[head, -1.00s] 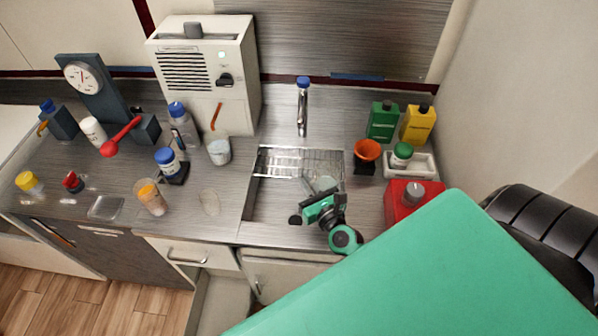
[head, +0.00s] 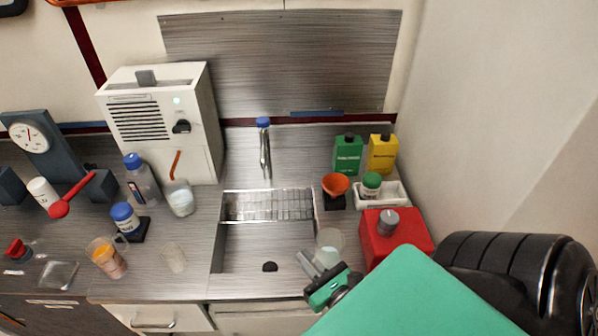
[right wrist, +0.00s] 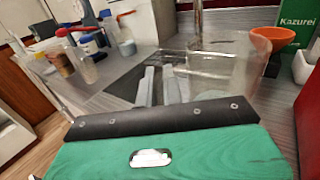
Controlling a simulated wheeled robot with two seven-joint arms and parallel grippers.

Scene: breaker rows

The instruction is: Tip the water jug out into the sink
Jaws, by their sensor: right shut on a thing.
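The clear water jug (head: 330,242) is in my right gripper (head: 312,264), by the right edge of the sink (head: 240,248). In the right wrist view the see-through jug (right wrist: 222,72) stands beside the two grey fingers (right wrist: 158,84), its rim wide and faint. I cannot tell its exact tilt or whether water is in it. The right gripper is shut on the jug. My left gripper is in neither view now.
The tap (head: 264,150) stands behind the sink's rack (head: 266,206). A red can (head: 395,238), an orange funnel (head: 335,185) and a white tray (head: 385,197) are at the right. A cup (head: 174,257) and an orange-filled mug (head: 106,260) stand left of the sink.

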